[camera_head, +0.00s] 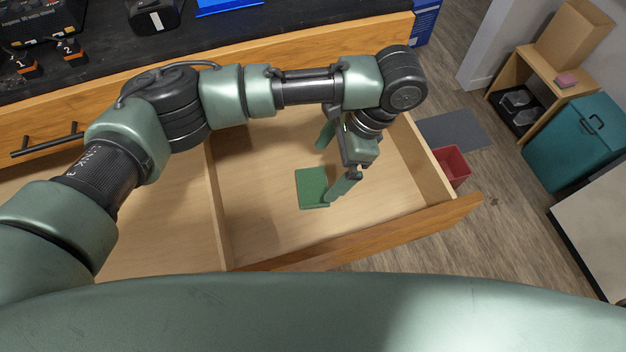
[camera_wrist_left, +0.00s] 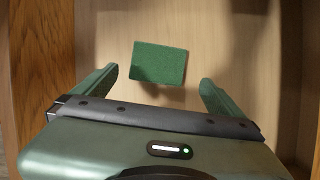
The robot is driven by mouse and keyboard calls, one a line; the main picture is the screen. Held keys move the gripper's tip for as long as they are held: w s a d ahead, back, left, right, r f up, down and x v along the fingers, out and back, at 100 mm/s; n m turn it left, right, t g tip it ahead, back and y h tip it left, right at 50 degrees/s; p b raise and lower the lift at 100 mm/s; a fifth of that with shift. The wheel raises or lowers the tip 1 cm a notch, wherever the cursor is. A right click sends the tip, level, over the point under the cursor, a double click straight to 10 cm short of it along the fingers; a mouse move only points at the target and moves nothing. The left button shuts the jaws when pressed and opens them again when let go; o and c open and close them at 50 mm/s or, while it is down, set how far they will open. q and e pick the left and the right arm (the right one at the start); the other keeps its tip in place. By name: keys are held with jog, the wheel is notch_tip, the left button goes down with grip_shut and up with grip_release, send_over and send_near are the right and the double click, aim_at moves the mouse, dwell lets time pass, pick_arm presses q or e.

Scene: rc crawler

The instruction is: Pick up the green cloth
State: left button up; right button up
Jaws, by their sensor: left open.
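The green cloth (camera_head: 311,188) is a small flat rectangle lying on the floor of the open wooden drawer (camera_head: 265,225). My left gripper (camera_head: 328,168) is inside the drawer's outline, pointing down above and beside the cloth. In the left wrist view the cloth (camera_wrist_left: 159,63) lies ahead of the gap between the fingertips of my left gripper (camera_wrist_left: 156,80), apart from both fingers. The gripper is open and empty. In the head view one finger overlaps the cloth's right edge. My right gripper does not show.
A wooden divider (camera_head: 217,205) runs left of the cloth, with an empty compartment beyond it. The drawer's front panel (camera_head: 400,232) and right wall (camera_head: 428,160) bound the space. A red bin (camera_head: 453,166) stands on the floor to the right. A dark counter lies behind.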

aim_at(314, 185)
pick_arm(q)
jog(key=p+x, duration=0.1)
jog(key=x, duration=0.6)
jog(key=shift+s, duration=0.15)
jog(key=shift+r, duration=0.1)
jog(key=c, duration=1.3)
